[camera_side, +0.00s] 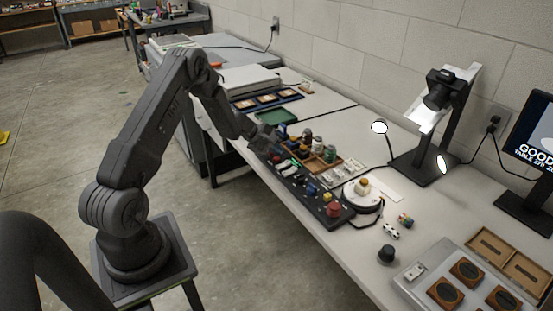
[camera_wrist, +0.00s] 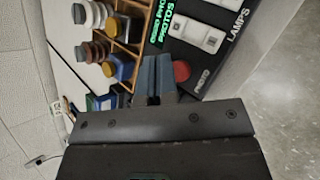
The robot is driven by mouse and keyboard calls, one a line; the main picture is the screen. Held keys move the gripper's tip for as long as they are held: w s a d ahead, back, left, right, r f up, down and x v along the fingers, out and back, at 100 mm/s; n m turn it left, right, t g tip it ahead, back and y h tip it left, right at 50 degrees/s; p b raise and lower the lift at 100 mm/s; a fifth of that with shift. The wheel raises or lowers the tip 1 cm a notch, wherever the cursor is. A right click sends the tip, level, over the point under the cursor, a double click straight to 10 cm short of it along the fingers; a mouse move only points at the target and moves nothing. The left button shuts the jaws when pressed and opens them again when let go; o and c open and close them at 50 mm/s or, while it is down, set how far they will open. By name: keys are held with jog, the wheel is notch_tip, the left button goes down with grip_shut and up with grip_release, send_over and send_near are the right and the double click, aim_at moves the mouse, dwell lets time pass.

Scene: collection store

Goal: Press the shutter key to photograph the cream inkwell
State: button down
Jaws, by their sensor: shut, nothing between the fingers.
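My gripper (camera_wrist: 155,78) is shut and empty, with its fingertips just beside a red round key (camera_wrist: 182,71) marked PHOTO in the wrist view. A gap between fingertips and key cannot be judged. In the side view my gripper (camera_side: 266,142) is over the far end of the black control panel (camera_side: 314,196). A small cream and amber piece, probably the cream inkwell (camera_side: 363,184), stands on the white round turntable (camera_side: 352,197). The camera (camera_side: 439,92) hangs on its stand to the right.
A wooden compartment tray (camera_side: 327,166) of small bottles lies beside the panel; it also shows in the wrist view (camera_wrist: 128,46). White lamp switches (camera_wrist: 199,34) sit near the red key.

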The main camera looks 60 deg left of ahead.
aim_at(276, 159)
jog(key=shift+f, duration=0.15)
dwell(0.7)
jog(key=shift+f, duration=0.25)
jog(key=shift+f, duration=0.45)
dwell(0.9)
jog(key=shift+r, duration=0.85)
jog(key=shift+r, duration=0.1)
jog(key=shift+r, duration=2.35)
